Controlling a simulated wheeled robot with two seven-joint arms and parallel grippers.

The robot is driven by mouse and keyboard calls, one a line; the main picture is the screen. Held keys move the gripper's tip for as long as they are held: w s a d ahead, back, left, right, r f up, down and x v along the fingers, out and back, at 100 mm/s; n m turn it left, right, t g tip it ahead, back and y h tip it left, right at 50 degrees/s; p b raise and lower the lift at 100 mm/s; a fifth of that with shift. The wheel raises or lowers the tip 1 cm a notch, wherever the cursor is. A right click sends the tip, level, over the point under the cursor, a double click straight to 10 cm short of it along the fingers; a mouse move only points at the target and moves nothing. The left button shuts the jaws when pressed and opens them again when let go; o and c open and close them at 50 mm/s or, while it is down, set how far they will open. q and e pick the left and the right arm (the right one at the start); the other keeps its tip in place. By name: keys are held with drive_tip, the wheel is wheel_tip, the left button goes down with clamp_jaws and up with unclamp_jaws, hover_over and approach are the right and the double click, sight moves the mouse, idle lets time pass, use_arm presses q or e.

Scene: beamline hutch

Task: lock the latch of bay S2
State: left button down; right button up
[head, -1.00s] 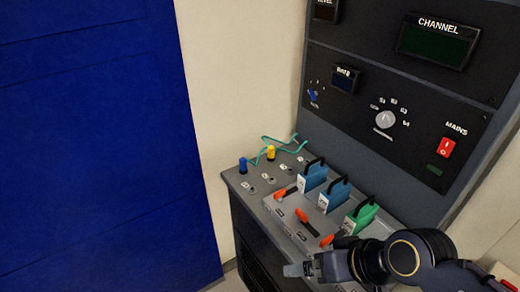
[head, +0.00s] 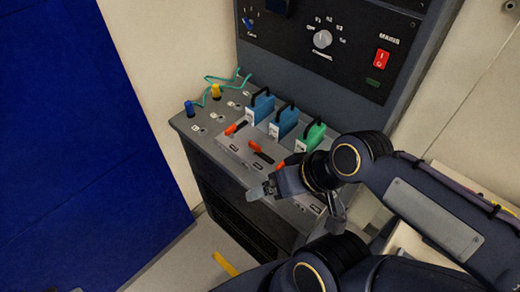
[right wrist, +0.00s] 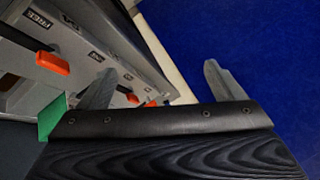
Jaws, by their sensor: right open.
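On the sloped console deck, three orange latch levers stand in a row: a left lever (head: 236,128), a middle lever (head: 262,151) and a right lever (head: 280,166), partly hidden by my right arm. The left lever lies at a different angle from the middle one. Behind them stand two blue blocks (head: 286,121) and a green block (head: 311,138), all with black handles. Bay labels are too small to read surely. My right gripper (head: 262,190) is open and empty at the deck's front edge; the right wrist view shows its spread fingers (right wrist: 160,75) near orange levers (right wrist: 52,62). My left gripper is not in view.
A yellow plug (head: 215,91) and blue plug (head: 188,107) with a green cable sit at the deck's left. A panel with a rotary knob (head: 322,39) and red mains switch (head: 382,59) rises behind. A blue wall or door (head: 80,140) stands left. Floor before the console is free.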

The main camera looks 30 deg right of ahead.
drive_tip(key=shift+w+d+r+m+g+p, duration=0.25)
drive_tip(key=shift+w+r+m, duration=0.2)
drive_tip(key=shift+w, duration=0.15)
drive_tip(key=shift+w+d+r+m+g+p, duration=0.15)
drive_tip(key=shift+w+d+r+m+g, duration=0.1)
drive_tip(key=shift+w+r+m, duration=0.25)
drive_tip(key=c, duration=0.5)
drive_tip(key=w+m, duration=0.1)
drive_tip(key=w, duration=0.1)
drive_tip(key=w+d+m+g, duration=0.1)
drive_tip(key=w+d+r+m+p, duration=0.1)
drive_tip(key=w, duration=0.1)
drive_tip(key=shift+w+d+m+g+h, duration=0.1)
drive_tip(key=shift+w+m+g+h, duration=0.25)
drive_tip(key=shift+g+h, duration=0.05)
drive_tip(key=shift+c, duration=0.4)
drive_tip(key=m+g+h+p, duration=0.2)
drive_tip(key=m+g+h, duration=0.1)
drive_tip(key=m, duration=0.4)
hover_over(254, 144)
drive_tip(key=shift+s+f, duration=0.25)
drive_tip(key=shift+f, duration=0.85)
drive_tip(key=shift+w+f, duration=0.2)
drive_tip(key=shift+f, duration=0.35)
wheel_tip(254, 144, down, 7)
drive_tip(key=shift+r, duration=0.1)
drive_tip(key=shift+c, duration=0.4)
drive_tip(key=c, duration=0.9)
